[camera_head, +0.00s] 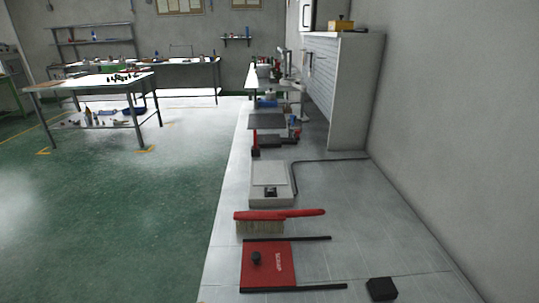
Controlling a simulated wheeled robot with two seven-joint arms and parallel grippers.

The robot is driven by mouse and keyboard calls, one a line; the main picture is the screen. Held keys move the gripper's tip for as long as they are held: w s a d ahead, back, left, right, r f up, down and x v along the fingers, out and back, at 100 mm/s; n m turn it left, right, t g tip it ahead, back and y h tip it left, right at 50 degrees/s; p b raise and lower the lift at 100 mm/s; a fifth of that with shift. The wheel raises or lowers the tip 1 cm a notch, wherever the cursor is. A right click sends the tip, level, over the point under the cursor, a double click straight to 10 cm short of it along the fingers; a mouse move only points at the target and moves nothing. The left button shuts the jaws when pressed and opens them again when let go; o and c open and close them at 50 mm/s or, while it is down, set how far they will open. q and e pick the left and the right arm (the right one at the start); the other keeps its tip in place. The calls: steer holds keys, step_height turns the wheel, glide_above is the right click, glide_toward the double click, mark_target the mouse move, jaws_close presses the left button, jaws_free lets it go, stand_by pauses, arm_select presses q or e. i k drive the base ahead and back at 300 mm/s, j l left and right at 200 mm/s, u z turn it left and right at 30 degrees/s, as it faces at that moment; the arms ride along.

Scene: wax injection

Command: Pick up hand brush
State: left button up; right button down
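The hand brush (279,215) lies on the long grey worktop (355,215) in the head view. It has a red back with a handle pointing right, and pale bristles (259,227) at its left part facing the front. It sits between a grey scale-like device and a red plate. Nothing covers it. Neither of my grippers is in the view.
The grey device (270,185) with a cable stands just behind the brush. A red plate (281,265) between black bars lies in front. A black block (381,289) is at the front right. Equipment (275,121) and a cabinet stand farther back; a wall bounds the right.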

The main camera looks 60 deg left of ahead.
mark_target(249, 216)
steer(key=u, duration=1.8)
steer(key=j+z, duration=0.7)
steer(key=j, duration=0.2)
steer(key=i, duration=0.05)
